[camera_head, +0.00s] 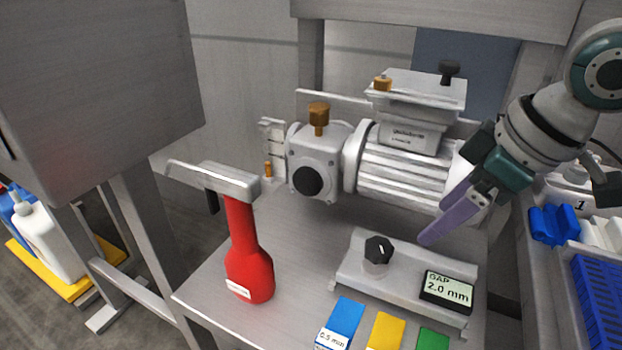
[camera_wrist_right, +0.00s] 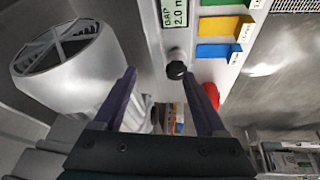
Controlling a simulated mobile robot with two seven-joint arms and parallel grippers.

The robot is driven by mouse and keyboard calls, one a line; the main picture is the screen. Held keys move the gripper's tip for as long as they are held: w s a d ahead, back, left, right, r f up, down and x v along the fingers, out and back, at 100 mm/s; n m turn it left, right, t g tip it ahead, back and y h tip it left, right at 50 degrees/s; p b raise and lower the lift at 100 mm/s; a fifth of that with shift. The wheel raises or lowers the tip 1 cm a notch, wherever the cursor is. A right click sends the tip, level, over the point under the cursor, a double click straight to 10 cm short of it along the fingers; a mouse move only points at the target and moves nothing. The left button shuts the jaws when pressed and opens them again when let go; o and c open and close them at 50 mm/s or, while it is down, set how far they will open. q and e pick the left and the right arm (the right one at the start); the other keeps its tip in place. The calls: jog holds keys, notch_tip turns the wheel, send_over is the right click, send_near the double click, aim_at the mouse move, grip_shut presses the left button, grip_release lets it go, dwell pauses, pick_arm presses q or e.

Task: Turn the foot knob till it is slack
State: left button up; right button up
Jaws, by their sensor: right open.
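A black knob with a pale pointer mark (camera_head: 377,250) stands on a grey plate (camera_head: 352,279), left of a GAP display (camera_head: 447,289) that reads 2.0 mm; it is the likeliest foot knob. My right gripper (camera_head: 434,226) is open and empty, its purple fingers pointing down-left, to the right of the knob and above the plate. In the right wrist view the black knob (camera_wrist_right: 176,70) shows between the two spread fingertips (camera_wrist_right: 160,74), beyond them and nearer the right one. I see no contact. My left gripper is not in view.
A ribbed motor (camera_head: 405,180) with brass knob (camera_head: 318,113) and black knob (camera_head: 448,70) stands behind. A red-handled tool (camera_head: 248,255) stands left. Blue, yellow and green tabs (camera_head: 386,330) lie in front. Blue baskets (camera_head: 598,300) are at right.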

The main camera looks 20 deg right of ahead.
jog(key=shift+s+f+n+y+b, duration=0.15)
jog(key=shift+s+f+n+b, duration=0.15)
jog(key=shift+f, duration=0.35)
jog(key=shift+s+f+n+y+b, duration=0.15)
jog(key=shift+s+f+n+b, duration=0.15)
jog(key=shift+f, duration=0.3)
jog(key=shift+s+d+f+n+g+b, duration=0.25)
jog(key=shift+s+d+n+g+b, duration=0.25)
jog(key=shift+s+b, duration=0.15)
jog(key=shift+n+y, duration=0.5)
jog(key=s+d, duration=0.1)
jog(key=s+d+b, duration=0.2)
jog(key=shift+d+r, duration=0.15)
jog(key=shift+r, duration=0.15)
send_over(381, 244)
jog(key=s+d, duration=0.1)
jog(key=shift+s+r, duration=0.2)
jog(key=shift+r, duration=0.2)
jog(key=x, duration=0.1)
jog(key=b+x, duration=0.1)
jog(key=x, duration=0.2)
jog(key=shift+s+d+f, duration=0.2)
jog(key=shift+s+d, duration=0.05)
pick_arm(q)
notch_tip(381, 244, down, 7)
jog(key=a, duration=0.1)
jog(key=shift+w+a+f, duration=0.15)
pick_arm(e)
jog(key=shift+w+a+f, duration=0.15)
jog(key=shift+f, duration=0.2)
